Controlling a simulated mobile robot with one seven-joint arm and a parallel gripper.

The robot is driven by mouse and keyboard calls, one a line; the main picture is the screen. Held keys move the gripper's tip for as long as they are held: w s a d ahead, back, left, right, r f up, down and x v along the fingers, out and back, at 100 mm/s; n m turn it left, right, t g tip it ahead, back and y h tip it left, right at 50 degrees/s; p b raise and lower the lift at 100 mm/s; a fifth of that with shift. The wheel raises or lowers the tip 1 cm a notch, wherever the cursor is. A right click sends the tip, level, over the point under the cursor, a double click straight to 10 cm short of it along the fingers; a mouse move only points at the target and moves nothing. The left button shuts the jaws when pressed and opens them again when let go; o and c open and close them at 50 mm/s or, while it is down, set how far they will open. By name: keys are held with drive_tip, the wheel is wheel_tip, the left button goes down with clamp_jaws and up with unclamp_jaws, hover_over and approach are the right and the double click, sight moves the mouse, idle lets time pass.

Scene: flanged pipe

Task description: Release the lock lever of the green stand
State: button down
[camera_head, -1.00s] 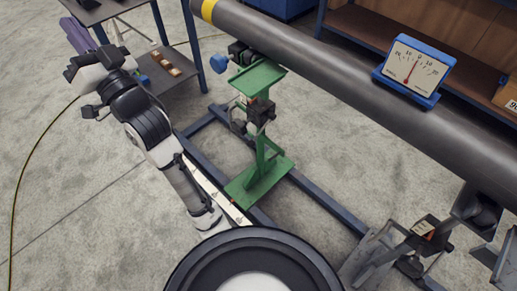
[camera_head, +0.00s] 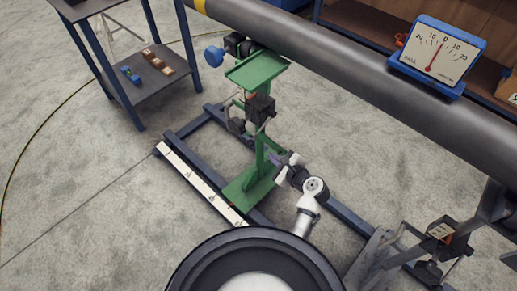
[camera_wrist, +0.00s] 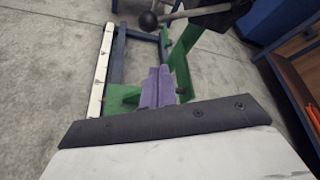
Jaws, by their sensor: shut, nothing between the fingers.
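The green stand (camera_head: 262,150) rises from a green base plate below the dark pipe; it also shows in the wrist view (camera_wrist: 183,62). A black clamp block (camera_head: 259,108) sits on its post. In the wrist view a lever (camera_wrist: 190,13) with a black ball knob (camera_wrist: 148,20) sticks out to the left from a dark block at the top. My gripper (camera_head: 275,158), with purple fingers, is low beside the stand's post, right of it in the head view. In the wrist view the shut fingers (camera_wrist: 158,78) are below the knob, apart from it and empty.
The pipe (camera_head: 340,80) runs overhead and carries a blue dial gauge (camera_head: 438,55). Blue floor rails (camera_head: 205,160) and a white scale strip (camera_head: 200,185) lie around the stand's base. A second support (camera_head: 440,240) stands at lower right. A shelf cart (camera_head: 150,78) is at upper left.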

sight(260, 130)
drive_tip(key=shift+s+d+f+m, duration=0.6)
drive_tip(key=shift+s+f, duration=0.15)
drive_tip(key=shift+f, duration=0.1)
drive_tip(key=shift+a, duration=0.1)
drive_tip(key=x, duration=1)
drive_tip(key=shift+s+a+r+p, duration=0.15)
drive_tip(key=shift+a+r+p, duration=0.1)
drive_tip(key=shift+r, duration=0.3)
drive_tip(key=shift+s+a+r+p, duration=0.2)
drive_tip(key=shift+a+r+p, duration=0.1)
drive_tip(key=shift+r, duration=0.3)
drive_tip(key=shift+s+a+r+p, duration=0.15)
drive_tip(key=shift+a+r+p, duration=0.1)
drive_tip(key=shift+r, duration=0.3)
drive_tip(key=shift+r, duration=0.1)
